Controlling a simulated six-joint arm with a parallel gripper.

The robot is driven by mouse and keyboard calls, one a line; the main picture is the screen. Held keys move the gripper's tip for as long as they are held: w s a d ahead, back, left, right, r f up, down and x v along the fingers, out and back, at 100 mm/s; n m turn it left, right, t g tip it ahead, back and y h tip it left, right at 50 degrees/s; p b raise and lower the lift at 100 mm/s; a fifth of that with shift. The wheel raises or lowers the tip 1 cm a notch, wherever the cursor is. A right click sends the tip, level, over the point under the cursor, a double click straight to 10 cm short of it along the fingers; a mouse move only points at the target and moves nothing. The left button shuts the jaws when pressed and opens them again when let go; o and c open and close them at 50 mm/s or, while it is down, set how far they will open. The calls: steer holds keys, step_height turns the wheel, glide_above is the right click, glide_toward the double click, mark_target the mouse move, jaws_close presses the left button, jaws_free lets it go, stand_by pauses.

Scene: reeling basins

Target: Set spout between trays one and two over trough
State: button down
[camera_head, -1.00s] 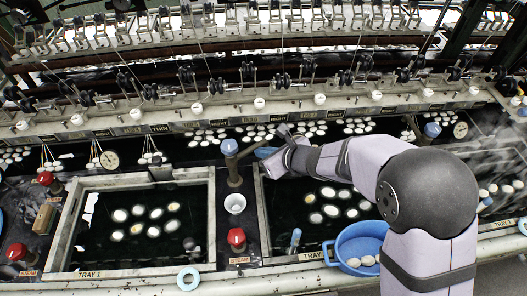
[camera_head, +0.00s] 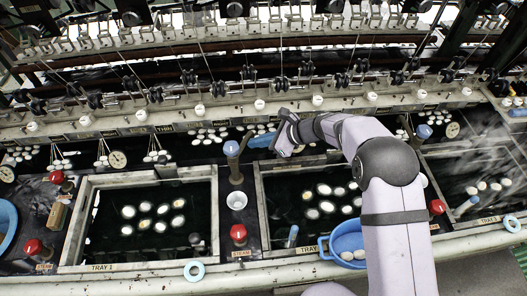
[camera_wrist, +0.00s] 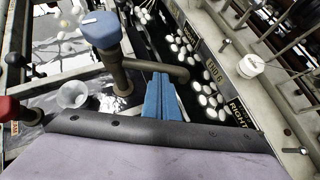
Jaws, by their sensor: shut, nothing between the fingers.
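The spout (camera_head: 247,140) is a dark bronze pipe on an upright post with a blue knob (camera_head: 231,148), standing between tray one (camera_head: 140,266) and tray two (camera_head: 260,205). It points back and slightly right over the dark trough (camera_head: 190,152) behind the trays. In the wrist view the spout (camera_wrist: 150,67) runs right from its post, its bent tip near the floating cocoons. My gripper (camera_head: 262,141) is just right of the spout, its blue fingers shut and empty. In the wrist view the fingertips (camera_wrist: 160,80) lie against or just beside the pipe; contact is unclear.
A white cup (camera_head: 237,200) and a red steam knob (camera_head: 238,232) sit in front of the post. A blue basin (camera_head: 347,243) stands at tray two's front edge. Another blue-knobbed tap (camera_head: 424,131) is on the right. The reeling rail (camera_head: 160,117) runs behind the trough.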

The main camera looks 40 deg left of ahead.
mark_target(247, 137)
steer(key=shift+a+f+n+g+h+b, duration=0.1)
steer(key=shift+a+n+g+h+b, duration=0.15)
steer(key=shift+a+n+g+b, duration=0.6)
steer(key=shift+a+n+g+h+b, duration=0.2)
steer(key=shift+a+n+b, duration=0.25)
steer(key=shift+a+b, duration=0.9)
steer(key=shift+w+d, duration=0.25)
steer(key=shift+d, duration=0.05)
steer(key=w+d+r+b, duration=0.3)
steer(key=w+d+r, duration=0.2)
steer(key=w+d, duration=0.2)
steer(key=shift+w+d+r, duration=0.25)
steer(key=shift+d+r, duration=0.1)
